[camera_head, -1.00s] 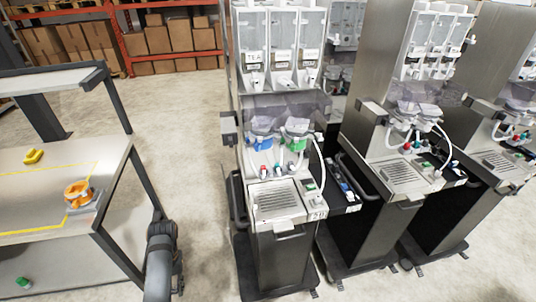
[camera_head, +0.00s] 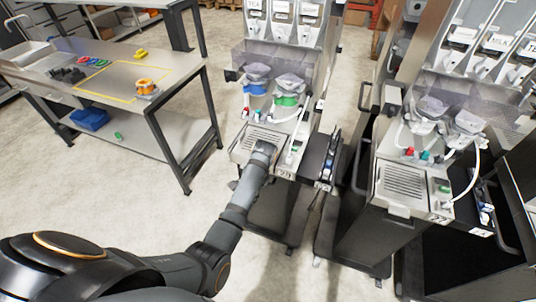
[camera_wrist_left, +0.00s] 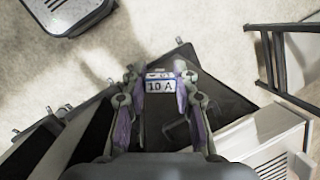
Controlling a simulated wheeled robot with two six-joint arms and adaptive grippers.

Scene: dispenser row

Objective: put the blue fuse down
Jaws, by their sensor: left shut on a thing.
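The fuse (camera_wrist_left: 160,86), a small block with a white "10 A" label and bluish edges, is between the fingertips of my left gripper (camera_wrist_left: 158,75) in the left wrist view. The gripper is shut on it from both sides. In the head view my left arm reaches from the lower left to the front of the nearest dispenser. Its end (camera_head: 264,150) is over or in front of the drip tray there, and the fingers and fuse cannot be made out. My right gripper is not in view.
The nearest dispenser has blue and green valves and a black side shelf (camera_head: 322,158) holding small blue and white items. Another dispenser (camera_head: 403,182) stands to the right. On the left, a workbench (camera_head: 178,80) has a yellow-outlined area with an orange part (camera_head: 146,86). Open floor lies between.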

